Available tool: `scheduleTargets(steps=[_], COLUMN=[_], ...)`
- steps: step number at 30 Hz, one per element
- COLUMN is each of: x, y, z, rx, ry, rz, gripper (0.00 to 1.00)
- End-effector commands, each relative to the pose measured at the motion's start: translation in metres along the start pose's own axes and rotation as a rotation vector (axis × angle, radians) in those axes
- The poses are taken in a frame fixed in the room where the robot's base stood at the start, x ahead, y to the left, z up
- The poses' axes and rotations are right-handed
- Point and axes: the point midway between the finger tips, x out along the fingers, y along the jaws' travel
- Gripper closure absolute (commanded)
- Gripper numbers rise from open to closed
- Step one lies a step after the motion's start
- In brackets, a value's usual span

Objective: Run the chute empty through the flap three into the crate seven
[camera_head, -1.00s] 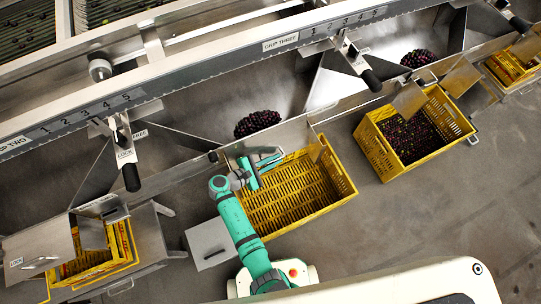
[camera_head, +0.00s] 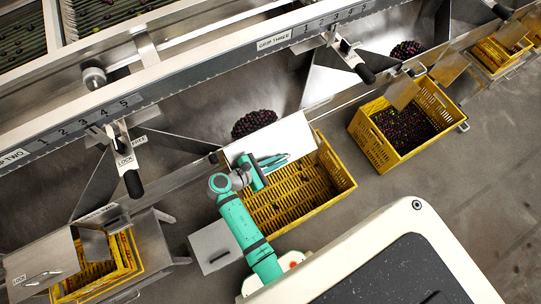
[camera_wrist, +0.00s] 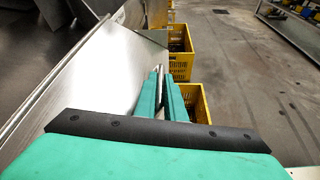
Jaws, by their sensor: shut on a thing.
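The chute (camera_head: 200,105) is a bare metal trough with a heap of dark fruit (camera_head: 253,123) near its lower edge. A flat metal flap (camera_head: 290,140) stands at its mouth, tilted up; it also fills the left of the wrist view (camera_wrist: 100,70). My teal gripper (camera_head: 262,168) is at the flap's front edge, shut on a thin metal handle (camera_wrist: 160,75). The yellow slatted crate (camera_head: 335,165) sits below the flap and gripper; it looks mostly empty, with part of its inside hidden. The flap's and crate's numbers are not readable.
A yellow crate holding dark fruit (camera_head: 352,130) stands to the right. Another crate (camera_head: 130,250) is at lower left. Black-handled levers (camera_head: 133,183) hang from the numbered beam (camera_head: 180,75). A grey box (camera_head: 213,240) stands left of my arm.

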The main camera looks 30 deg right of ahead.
Motion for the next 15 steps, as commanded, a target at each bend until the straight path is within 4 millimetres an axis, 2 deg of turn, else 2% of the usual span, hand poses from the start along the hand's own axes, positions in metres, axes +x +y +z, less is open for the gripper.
scheduleTargets(steps=[15], x=[0.0060], y=[-0.0062], z=[0.0069], rx=[0.008], ry=[-0.007], rz=[-0.022], gripper=[1.00])
